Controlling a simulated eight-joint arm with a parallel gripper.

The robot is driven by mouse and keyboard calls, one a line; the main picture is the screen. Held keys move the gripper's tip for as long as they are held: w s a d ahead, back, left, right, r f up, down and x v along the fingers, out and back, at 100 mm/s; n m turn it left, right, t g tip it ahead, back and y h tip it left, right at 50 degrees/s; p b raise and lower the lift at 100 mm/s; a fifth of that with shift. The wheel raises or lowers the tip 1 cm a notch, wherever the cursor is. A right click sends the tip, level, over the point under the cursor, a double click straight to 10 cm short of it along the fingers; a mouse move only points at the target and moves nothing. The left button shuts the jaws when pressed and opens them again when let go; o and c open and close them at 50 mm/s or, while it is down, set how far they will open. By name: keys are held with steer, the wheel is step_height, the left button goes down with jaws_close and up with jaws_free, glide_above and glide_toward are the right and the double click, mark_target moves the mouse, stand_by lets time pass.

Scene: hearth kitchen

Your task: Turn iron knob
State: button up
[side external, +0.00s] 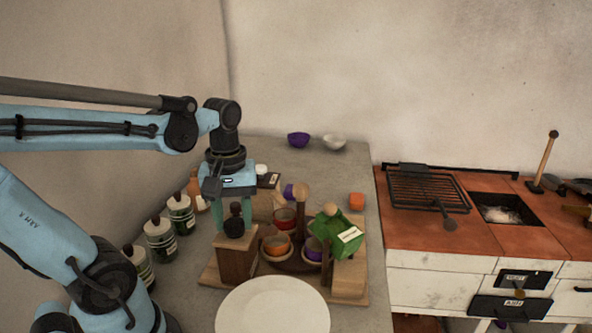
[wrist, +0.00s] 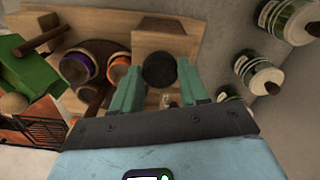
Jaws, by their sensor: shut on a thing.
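The dark iron knob (side external: 234,222) sits on top of a wooden block (side external: 237,262) in the side view. In the wrist view the knob (wrist: 159,69) is a black round cap between the two teal fingers. My gripper (side external: 232,212) reaches down from above, one finger on each side of the knob, and is shut on it. The wrist view also shows the fingers (wrist: 158,76) flanking it. The exact contact faces are hard to see.
A wooden tray (side external: 352,298) holds cups, including an orange one (side external: 276,244), and a green box (side external: 336,234). Several dark-capped jars (side external: 160,240) stand left. A white plate (side external: 272,308) is in front. The tiled hearth (side external: 430,236) with a grill is right.

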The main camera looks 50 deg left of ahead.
mark_target(234, 222)
steer(key=m, duration=0.8)
steer(key=shift+m, duration=0.3)
steer(key=m, duration=0.4)
steer(key=shift+m, duration=2.1)
steer(key=o, duration=1.1)
steer(key=shift+c, duration=0.2)
steer(key=shift+r, duration=0.1)
step_height(234, 222, up, 12)
